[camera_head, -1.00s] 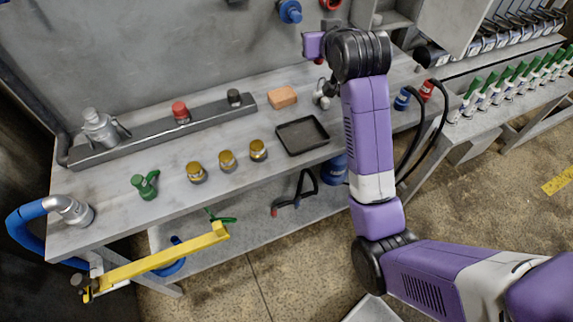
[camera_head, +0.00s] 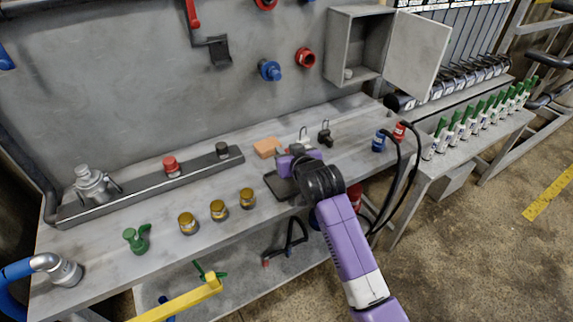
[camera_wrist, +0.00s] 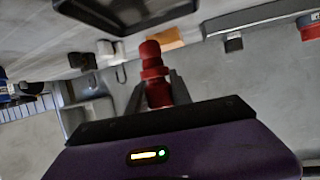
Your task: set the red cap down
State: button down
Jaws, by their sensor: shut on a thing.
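My gripper (camera_wrist: 157,90) is shut on the red cap (camera_wrist: 153,62), a stepped red piece held between the two dark fingers in the wrist view. In the head view my gripper (camera_head: 290,163) is low over the bench, beside and partly over the black tray (camera_head: 276,187); my arm hides the held cap there. The tray (camera_wrist: 125,14) is near the top of the wrist view, apart from the cap. Whether the cap touches any surface cannot be told.
An orange block (camera_head: 267,147) lies just behind the tray. Two padlocks (camera_head: 325,135) stand to its right. Gold-topped jars (camera_head: 219,210) stand to the left, in front of a rail (camera_head: 130,188) bearing another red-topped piece (camera_head: 171,165). A wall cabinet (camera_head: 357,45) hangs open above.

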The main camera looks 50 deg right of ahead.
jog(key=shift+f, duration=2.7)
jog(key=shift+f, duration=0.2)
jog(key=c, duration=1.1)
grip_release()
jog(key=shift+c, duration=0.2)
jog(key=shift+r, duration=0.1)
